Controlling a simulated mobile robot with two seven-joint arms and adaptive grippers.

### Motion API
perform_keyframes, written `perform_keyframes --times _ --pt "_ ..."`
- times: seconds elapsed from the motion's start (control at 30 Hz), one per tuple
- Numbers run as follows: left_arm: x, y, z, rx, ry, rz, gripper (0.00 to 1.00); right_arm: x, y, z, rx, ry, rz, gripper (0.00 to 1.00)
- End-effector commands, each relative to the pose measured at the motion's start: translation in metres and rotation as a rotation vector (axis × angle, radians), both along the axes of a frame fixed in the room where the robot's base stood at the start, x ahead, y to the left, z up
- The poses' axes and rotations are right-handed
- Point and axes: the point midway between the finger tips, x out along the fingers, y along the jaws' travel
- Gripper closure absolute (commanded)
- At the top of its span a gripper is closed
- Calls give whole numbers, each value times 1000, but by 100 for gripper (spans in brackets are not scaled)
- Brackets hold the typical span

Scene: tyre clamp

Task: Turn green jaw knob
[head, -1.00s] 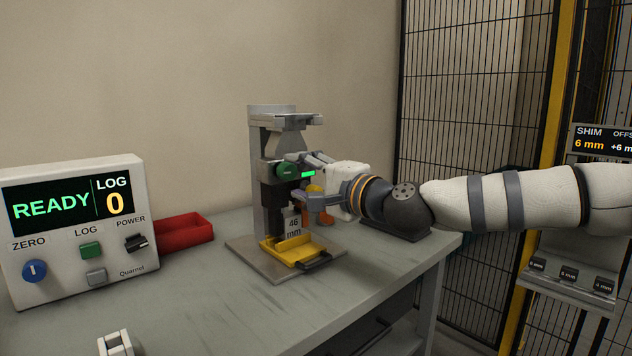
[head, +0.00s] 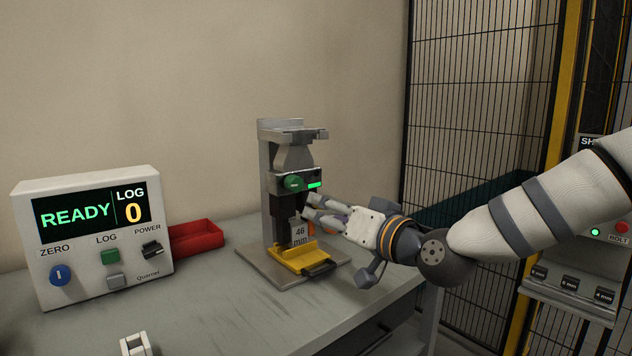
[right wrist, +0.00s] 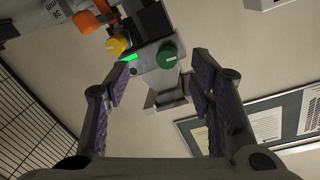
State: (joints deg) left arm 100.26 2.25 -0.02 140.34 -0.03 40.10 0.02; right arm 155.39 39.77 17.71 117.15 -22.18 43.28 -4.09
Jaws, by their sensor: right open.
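The green jaw knob (head: 293,182) is on the front of the grey clamp stand (head: 267,215), beside a lit green strip (head: 315,184). My right gripper (head: 309,206) is open and empty, a little right of and below the knob in the head view. In the right wrist view the knob (right wrist: 167,57) shows between the spread fingers (right wrist: 162,68), with no finger visibly touching it. A yellow knob (right wrist: 117,45) and an orange part (right wrist: 88,22) are further left there.
A yellow tray (head: 300,258) and a block marked 46 mm (head: 299,233) are at the stand's base. A control box (head: 95,235) reading READY and LOG 0 and a red bin (head: 197,236) stand left.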

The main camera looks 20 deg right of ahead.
Motion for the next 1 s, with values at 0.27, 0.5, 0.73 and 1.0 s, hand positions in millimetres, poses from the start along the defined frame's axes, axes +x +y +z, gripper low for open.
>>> perform_keyframes --times 0.27,0.5,0.73,1.0 --pt "18 0 17 0 -69 1 42 4 0 25 -490 -191 21 51" --pt "0 0 0 0 -1 1 42 66 17 11 -482 -173 24 51" --pt "-10 0 -9 0 35 1 42 104 27 16 -478 -177 22 51" --pt "-10 0 -9 0 35 1 42 109 30 23 -476 -183 20 51"
